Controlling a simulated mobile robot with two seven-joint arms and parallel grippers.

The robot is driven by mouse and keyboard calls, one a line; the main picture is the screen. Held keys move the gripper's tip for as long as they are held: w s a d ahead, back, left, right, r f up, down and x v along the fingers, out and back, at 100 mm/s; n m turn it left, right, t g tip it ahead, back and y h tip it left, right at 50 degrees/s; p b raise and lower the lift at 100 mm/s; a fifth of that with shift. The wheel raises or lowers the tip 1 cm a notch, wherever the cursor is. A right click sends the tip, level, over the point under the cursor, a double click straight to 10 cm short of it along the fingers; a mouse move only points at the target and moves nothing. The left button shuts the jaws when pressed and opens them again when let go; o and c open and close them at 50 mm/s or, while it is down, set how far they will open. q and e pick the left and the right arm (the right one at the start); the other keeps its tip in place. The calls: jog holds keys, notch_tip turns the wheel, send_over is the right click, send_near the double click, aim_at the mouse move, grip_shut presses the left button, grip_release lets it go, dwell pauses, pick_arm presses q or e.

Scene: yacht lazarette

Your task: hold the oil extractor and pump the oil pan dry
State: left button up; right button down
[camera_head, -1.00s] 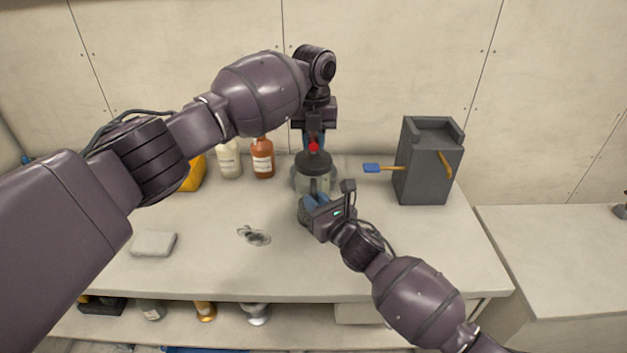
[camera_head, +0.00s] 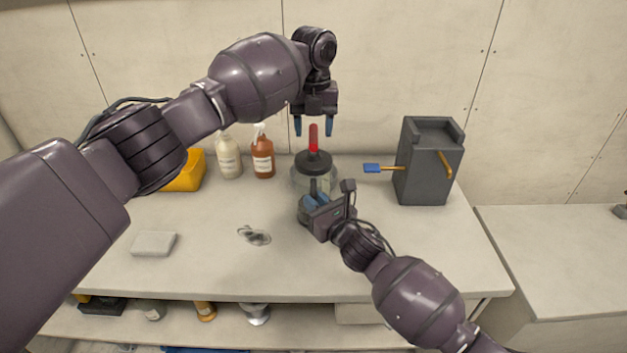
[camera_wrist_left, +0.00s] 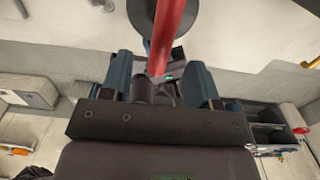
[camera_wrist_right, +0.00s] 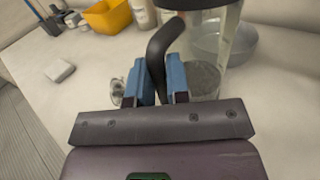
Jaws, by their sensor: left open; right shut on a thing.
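The oil extractor (camera_head: 314,163) is a clear jar with a black lid and an upright red pump handle (camera_head: 313,138), standing on the bench. My right gripper (camera_head: 317,201) is shut on the extractor's black curved side handle (camera_wrist_right: 160,45). My left gripper (camera_head: 313,130) is open, pointing down at the top of the red handle, with its blue fingers apart on either side. The red handle also shows in the left wrist view (camera_wrist_left: 170,35). In the right wrist view, a grey metal pan (camera_wrist_right: 232,48) sits behind the clear jar; the jar partly hides it.
A dark grey box (camera_head: 425,165) with a blue-tipped orange lever stands to the right. A white bottle (camera_head: 228,158), a brown bottle (camera_head: 263,157) and a yellow bin (camera_head: 185,172) are at the back left. A pale block (camera_head: 154,244) lies at the front left.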

pick_arm(q)
jog(key=shift+r, duration=1.9)
pick_arm(e)
jog(key=c, duration=1)
grip_release()
jog(key=shift+s+d, duration=0.1)
